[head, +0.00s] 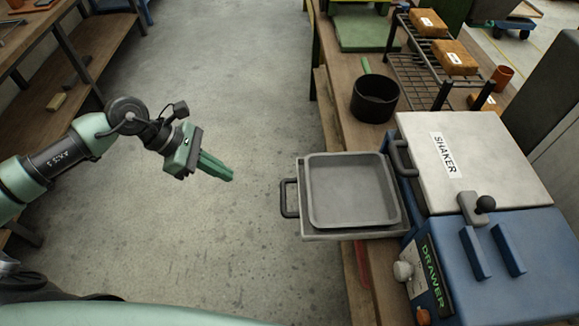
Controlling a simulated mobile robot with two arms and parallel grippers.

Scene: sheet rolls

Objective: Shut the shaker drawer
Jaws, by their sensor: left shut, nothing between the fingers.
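The shaker (510,168) stands on the right, with a light grey lid marked SHAKER and a blue body marked DRAWER. Its drawer (393,231) is pulled out to the left, over and past the bench edge. A grey tray (352,190) sits in the drawer and looks empty. The drawer's dark handle (289,198) is at its left end. My left gripper (230,178) is shut and empty, to the left of the handle and apart from it, above the floor. My right gripper is not in view.
A black pan (375,97) with a green handle stands on the wooden bench (345,138) behind the drawer. A dark wire rack (420,80) holds brown packages. A workbench (75,65) stands at the far left. The concrete floor (230,80) between is clear.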

